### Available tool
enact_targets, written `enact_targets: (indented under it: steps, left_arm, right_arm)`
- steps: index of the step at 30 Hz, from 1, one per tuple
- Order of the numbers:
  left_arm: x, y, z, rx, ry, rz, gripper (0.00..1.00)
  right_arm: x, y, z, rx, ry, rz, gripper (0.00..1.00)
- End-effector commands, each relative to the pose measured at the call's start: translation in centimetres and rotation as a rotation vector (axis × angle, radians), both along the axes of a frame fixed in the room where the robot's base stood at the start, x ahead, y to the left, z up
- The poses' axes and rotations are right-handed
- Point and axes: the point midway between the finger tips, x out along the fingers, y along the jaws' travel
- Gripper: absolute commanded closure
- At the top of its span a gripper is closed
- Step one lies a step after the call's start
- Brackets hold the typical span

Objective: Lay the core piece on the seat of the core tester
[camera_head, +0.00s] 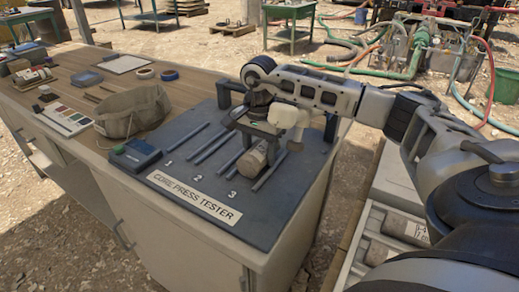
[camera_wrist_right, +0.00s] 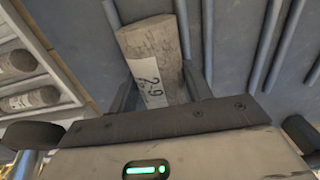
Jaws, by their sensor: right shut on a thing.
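The core piece (camera_head: 252,162) is a short grey-brown stone cylinder; in the right wrist view (camera_wrist_right: 155,48) it carries a white label with handwritten marks. My right gripper (camera_head: 270,148) is shut on it; in the wrist view the fingers (camera_wrist_right: 160,98) stand either side of its near end. The core press tester (camera_head: 268,215) is a dark board with pairs of rods numbered 1, 2 and 3. The core piece is at the rod pair by number 3, lengthwise between the rods. I cannot tell whether it touches them. My left gripper is not in view.
A cloth bag (camera_head: 133,112), tape rolls and a sample card (camera_head: 64,120) lie on the bench to the left. Core trays (camera_head: 388,232) stand to the right of the bench, below my right arm.

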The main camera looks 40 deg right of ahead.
Motion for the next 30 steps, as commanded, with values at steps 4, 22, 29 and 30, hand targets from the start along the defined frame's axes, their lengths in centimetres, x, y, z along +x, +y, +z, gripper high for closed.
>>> enact_targets:
  steps: [4, 22, 29, 30]
  left_arm:
    - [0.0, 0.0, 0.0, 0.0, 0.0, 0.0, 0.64]
    - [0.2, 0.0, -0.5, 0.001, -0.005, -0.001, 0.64]
    - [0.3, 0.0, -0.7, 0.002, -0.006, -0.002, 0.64]
    - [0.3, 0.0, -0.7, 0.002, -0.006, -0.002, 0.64]
  right_arm:
    - [0.1, 0.0, 0.2, 0.0, -0.004, 0.0, 0.96]
    - [0.1, 0.0, -0.7, 0.001, -0.004, 0.0, 0.96]
    - [0.0, 0.0, -1.2, 0.001, -0.002, 0.0, 0.96]
    - [0.0, 0.0, -1.3, 0.0, -0.001, 0.0, 0.96]
